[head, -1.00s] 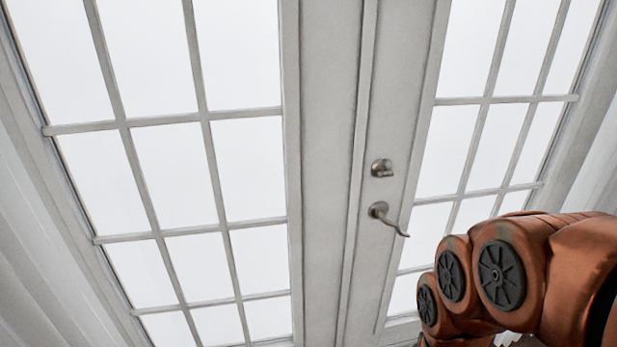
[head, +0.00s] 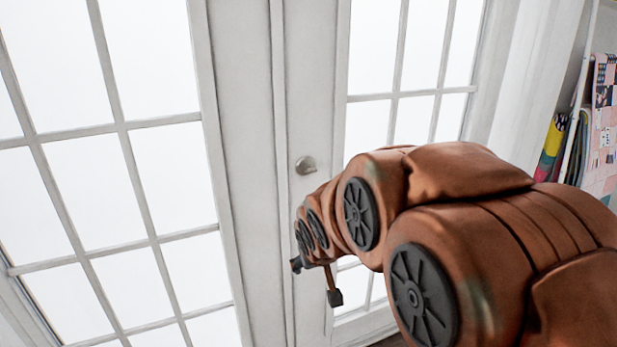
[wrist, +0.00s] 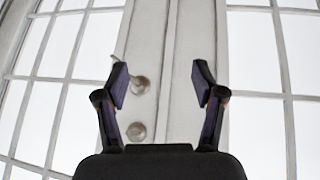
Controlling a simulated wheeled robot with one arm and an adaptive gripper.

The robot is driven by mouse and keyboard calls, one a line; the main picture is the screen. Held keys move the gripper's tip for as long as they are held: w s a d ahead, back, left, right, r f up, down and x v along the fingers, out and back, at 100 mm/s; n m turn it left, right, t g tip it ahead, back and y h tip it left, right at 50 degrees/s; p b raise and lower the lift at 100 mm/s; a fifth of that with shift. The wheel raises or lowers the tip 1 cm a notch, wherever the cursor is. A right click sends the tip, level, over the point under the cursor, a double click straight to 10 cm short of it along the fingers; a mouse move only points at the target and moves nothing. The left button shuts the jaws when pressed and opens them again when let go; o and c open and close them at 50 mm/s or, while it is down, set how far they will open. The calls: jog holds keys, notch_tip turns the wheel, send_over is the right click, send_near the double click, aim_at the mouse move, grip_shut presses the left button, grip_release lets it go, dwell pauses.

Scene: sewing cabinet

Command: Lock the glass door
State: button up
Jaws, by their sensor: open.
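The glass door (head: 309,110) is white with gridded panes and looks closed. Its round metal lock knob (head: 306,165) shows just above my arm in the head view. The lever handle below is hidden there by my arm. In the wrist view, which looks upside down, the lever handle (wrist: 140,85) lies between my fingers, nearer the left one, and the lock knob (wrist: 136,131) is lower, near the palm edge. My gripper (wrist: 161,77) is open and empty, facing the door; its fingers also show below the knob in the head view (head: 316,281). I cannot tell the exact gap to the door.
The other gridded door panel (head: 130,130) fills the left of the head view. A white curtain (head: 520,75) hangs at the right. Beyond it stands a shelf with colourful fabrics (head: 600,120). My arm covers much of the lower right.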

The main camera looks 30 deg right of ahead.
jog(key=w+d+r+t+h+b, duration=0.1)
jog(key=w+d+r+t+b, duration=0.15)
jog(key=w+d+t, duration=0.5)
jog(key=t+y+b, duration=0.1)
jog(key=t+b, duration=0.1)
jog(key=t, duration=0.2)
send_near(311, 172)
jog(key=w, duration=0.3)
jog(key=shift+n, duration=0.4)
jog(key=shift+w+d+r, duration=0.1)
jog(key=shift+w+d, duration=0.25)
jog(key=shift+w, duration=0.95)
jog(key=shift+w+d+f, duration=0.1)
jog(key=shift+w+d, duration=0.2)
jog(key=shift+w, duration=1)
jog(key=shift+w+d+r, duration=0.1)
jog(key=shift+w+d, duration=0.25)
jog(key=shift+w, duration=0.95)
jog(key=shift+c, duration=0.2)
jog(key=c, duration=1.1)
